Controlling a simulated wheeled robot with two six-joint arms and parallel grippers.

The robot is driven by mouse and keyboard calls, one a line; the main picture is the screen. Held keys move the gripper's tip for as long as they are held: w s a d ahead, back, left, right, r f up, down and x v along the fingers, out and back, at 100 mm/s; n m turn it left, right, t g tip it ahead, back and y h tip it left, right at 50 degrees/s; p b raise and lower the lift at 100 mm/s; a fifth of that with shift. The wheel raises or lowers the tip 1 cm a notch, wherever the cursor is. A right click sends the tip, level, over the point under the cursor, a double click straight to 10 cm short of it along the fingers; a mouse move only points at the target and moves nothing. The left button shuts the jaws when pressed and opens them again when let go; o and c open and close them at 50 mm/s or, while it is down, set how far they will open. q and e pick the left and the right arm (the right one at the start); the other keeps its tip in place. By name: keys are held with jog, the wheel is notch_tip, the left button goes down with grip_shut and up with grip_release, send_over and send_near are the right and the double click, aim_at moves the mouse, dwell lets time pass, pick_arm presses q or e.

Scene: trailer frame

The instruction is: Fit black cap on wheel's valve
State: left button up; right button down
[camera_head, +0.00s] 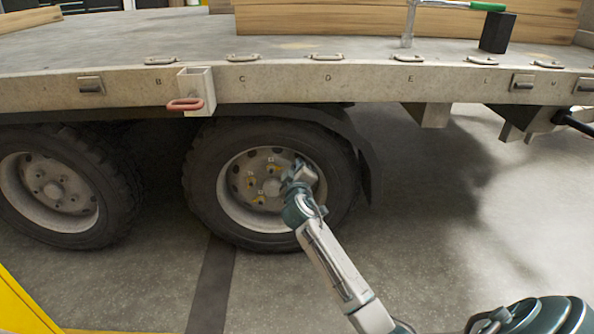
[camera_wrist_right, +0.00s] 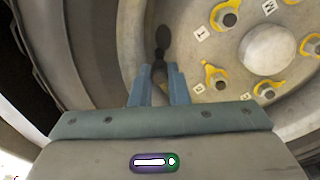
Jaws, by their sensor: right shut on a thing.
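The wheel (camera_head: 200,180) stands under the trailer bed, its pale rim facing me. My right gripper (camera_head: 294,172) is at the right part of the rim. In the right wrist view the two blue-grey fingers (camera_wrist_right: 159,82) are shut on a small dark piece, likely the black cap (camera_wrist_right: 159,66), at their tips. Beyond it is a dark oval on the rim (camera_wrist_right: 115,40); I cannot tell whether this is a hole, a shadow or the valve. The valve is not clearly visible, nor is any contact between cap and valve. My left gripper is out of view.
The hub (camera_wrist_right: 268,48) has several nuts with yellow pointers and small white labels. A mudguard (camera_head: 368,160) curves over the tyre. A second wheel (camera_head: 60,190) stands to the left. A red handle (camera_head: 185,104) hangs from the bed edge. Floor to the right is clear.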

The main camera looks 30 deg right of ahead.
jog(key=shift+w+d, duration=0.2)
jog(key=shift+w, duration=0.15)
jog(key=c, duration=1)
grip_release()
jog(key=shift+c, duration=0.2)
jog(key=shift+r, duration=0.1)
jog(key=shift+c, duration=0.6)
